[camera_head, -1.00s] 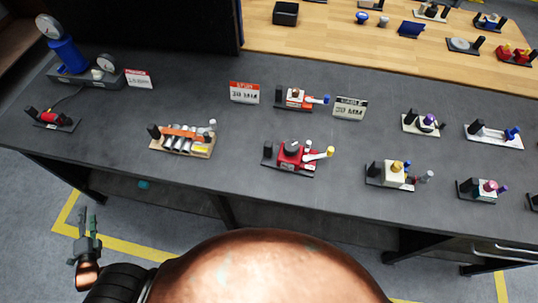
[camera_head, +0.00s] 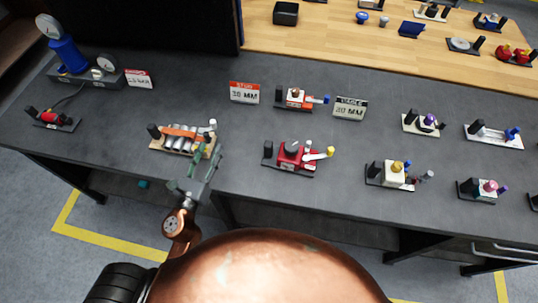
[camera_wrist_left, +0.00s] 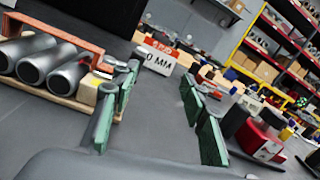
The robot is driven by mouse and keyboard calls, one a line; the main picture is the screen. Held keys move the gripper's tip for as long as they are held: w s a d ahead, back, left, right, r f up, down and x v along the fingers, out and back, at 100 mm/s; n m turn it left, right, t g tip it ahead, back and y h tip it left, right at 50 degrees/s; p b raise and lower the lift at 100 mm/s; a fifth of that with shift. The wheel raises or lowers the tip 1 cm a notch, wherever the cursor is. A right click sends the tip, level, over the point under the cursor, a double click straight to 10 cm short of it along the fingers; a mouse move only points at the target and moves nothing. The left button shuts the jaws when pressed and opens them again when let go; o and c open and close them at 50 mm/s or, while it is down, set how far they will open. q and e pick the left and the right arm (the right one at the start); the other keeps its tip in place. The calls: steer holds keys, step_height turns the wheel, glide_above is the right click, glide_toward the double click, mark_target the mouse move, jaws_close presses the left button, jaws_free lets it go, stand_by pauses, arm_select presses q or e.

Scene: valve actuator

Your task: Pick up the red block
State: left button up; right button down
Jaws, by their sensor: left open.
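The red block (camera_head: 291,157) sits on a small black base on the dark bench, with a grey knob on top and a yellow-tipped part at its right. It also shows in the left wrist view (camera_wrist_left: 261,141), at the right, outside the fingers. My left gripper (camera_head: 201,168) is open and empty at the bench's front edge, to the left of the red block and apart from it. Its two green-padded fingers show in the left wrist view (camera_wrist_left: 158,90), with nothing between them nearby. My right gripper is not in view.
A wooden tray with grey cylinders (camera_head: 183,139) stands close beyond my left gripper. A cream device (camera_head: 391,175) is to the right. Bench surface between tray and red block is clear.

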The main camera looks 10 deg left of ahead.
arm_select(q)
steer(key=s+d+r+m, duration=0.1)
steer(key=d+r, duration=0.1)
steer(key=d, duration=0.7)
steer(key=m, duration=0.1)
glide_toward(267, 148)
steer(key=shift+a+r+g, duration=0.3)
steer(key=shift+a+r, duration=0.15)
steer(key=shift+a, duration=0.15)
steer(key=shift+w+d+f, duration=0.1)
steer(key=shift+w+d, duration=0.1)
steer(key=shift+w, duration=0.05)
steer(key=w, duration=0.5)
steer(key=shift+w+d, duration=0.25)
steer(key=shift+w, duration=0.15)
steer(key=w, duration=0.2)
steer(key=w+d, duration=0.1)
steer(key=w, duration=0.1)
steer(key=shift+w+d, duration=0.1)
steer(key=shift+w, duration=0.6)
jaws_close()
